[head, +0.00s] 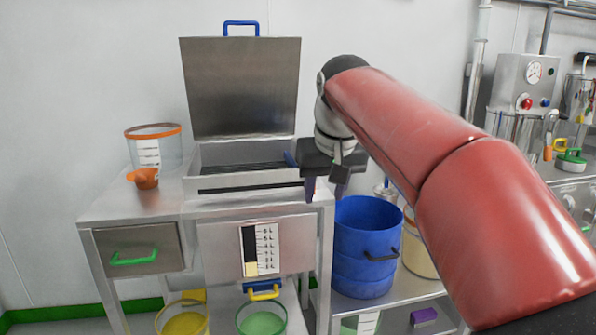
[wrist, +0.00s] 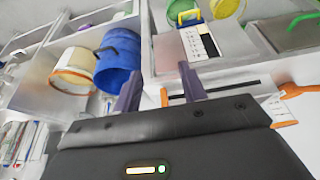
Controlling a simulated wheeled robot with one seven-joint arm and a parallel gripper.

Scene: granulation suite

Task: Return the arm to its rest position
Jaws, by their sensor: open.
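My red arm reaches in from the right of the head view. My gripper (head: 325,192) hangs at the right end of the metal bench, beside the open steel bin, with its fingers pointing down. It is open. In the wrist view the two dark purple fingers of my gripper (wrist: 159,78) stand apart with nothing between them. The arm hides part of the wall and the shelf behind it.
The steel bin's lid (head: 240,88) stands raised. A blue bucket (head: 362,252) is below and right of my gripper. A clear orange-rimmed container (head: 155,150) and an orange scoop (head: 144,178) stand on the bench's left. A control box (head: 525,85) is at far right.

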